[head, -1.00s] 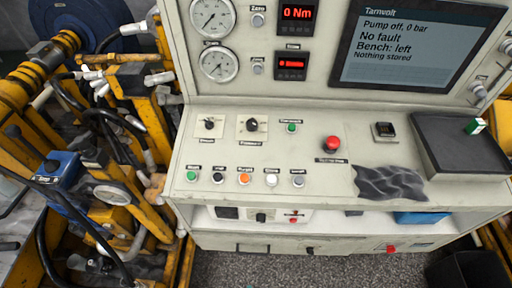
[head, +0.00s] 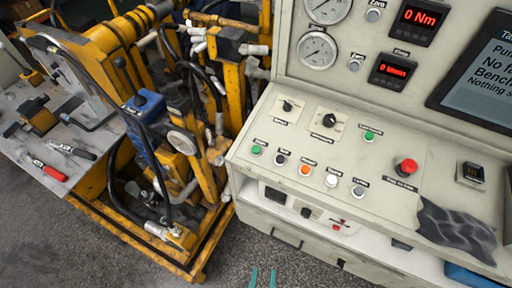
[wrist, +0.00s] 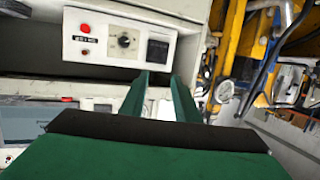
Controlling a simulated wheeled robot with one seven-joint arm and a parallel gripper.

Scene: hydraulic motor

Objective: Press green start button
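A green button (head: 256,149) is the leftmost in the lower row on the console's sloping desk in the head view; its small label seems to read Start. A second green button (head: 369,134) sits higher on the desk, to the right. My gripper (head: 263,277) shows as two green fingertips at the bottom edge of the head view, below the desk front and apart from the buttons. In the wrist view my gripper (wrist: 161,76) has its two green fingers apart with nothing between them. I cannot make out the green start button in the wrist view.
The row also holds black, orange, white and grey buttons. A red mushroom button (head: 406,167) and a crumpled dark cloth (head: 455,228) lie to the right. A yellow frame with hoses (head: 205,165) stands close on the left. Grey floor (head: 235,258) is open before the console.

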